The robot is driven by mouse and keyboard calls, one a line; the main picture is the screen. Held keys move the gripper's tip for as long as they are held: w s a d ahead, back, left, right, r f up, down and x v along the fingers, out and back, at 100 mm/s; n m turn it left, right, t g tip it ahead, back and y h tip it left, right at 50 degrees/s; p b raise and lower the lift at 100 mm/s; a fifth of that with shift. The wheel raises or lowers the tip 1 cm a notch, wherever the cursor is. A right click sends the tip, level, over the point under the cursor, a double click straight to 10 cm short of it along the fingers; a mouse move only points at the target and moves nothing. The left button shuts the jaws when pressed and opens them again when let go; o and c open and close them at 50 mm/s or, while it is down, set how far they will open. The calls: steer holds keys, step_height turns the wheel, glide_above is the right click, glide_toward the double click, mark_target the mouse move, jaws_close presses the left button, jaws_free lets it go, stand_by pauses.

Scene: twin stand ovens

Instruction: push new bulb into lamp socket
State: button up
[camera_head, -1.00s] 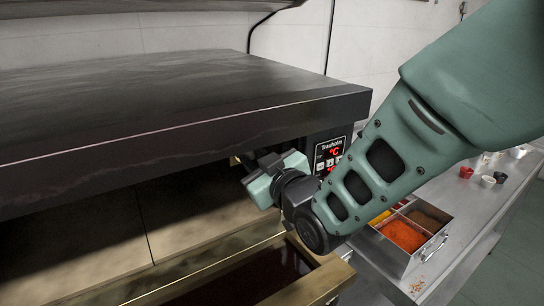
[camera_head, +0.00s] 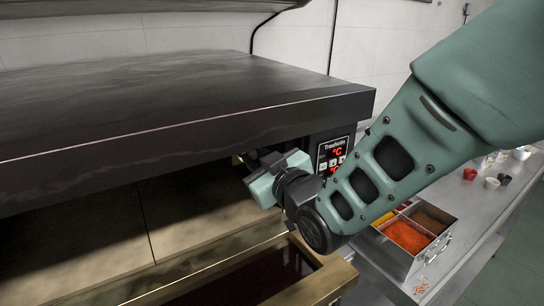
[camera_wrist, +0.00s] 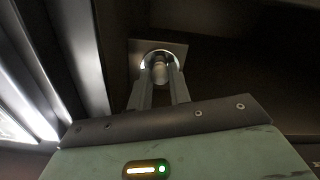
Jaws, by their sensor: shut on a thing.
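In the wrist view my gripper (camera_wrist: 160,90) is shut on the bulb (camera_wrist: 159,70), a small pale rounded piece between the fingertips. Beyond it is the lamp socket (camera_wrist: 177,47), a square metal plate with a bright ring. The bulb lines up with the ring in this view; I cannot tell how deep it sits. In the head view my gripper (camera_head: 248,162) reaches under the front edge of the oven's dark top, and the bulb and socket are hidden there.
The oven's dark top (camera_head: 180,95) overhangs my gripper. A control panel (camera_head: 333,155) with red digits is close to my wrist. The open oven door (camera_head: 325,285) lies below. A tray of spices (camera_head: 378,248) stands on the steel counter (camera_head: 500,215) at right.

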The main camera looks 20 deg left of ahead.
steer(key=shift+w+a, duration=0.1)
stand_by(0.6)
steer(key=o, duration=0.9)
steer(key=shift+c, duration=0.2)
steer(key=shift+b, duration=0.3)
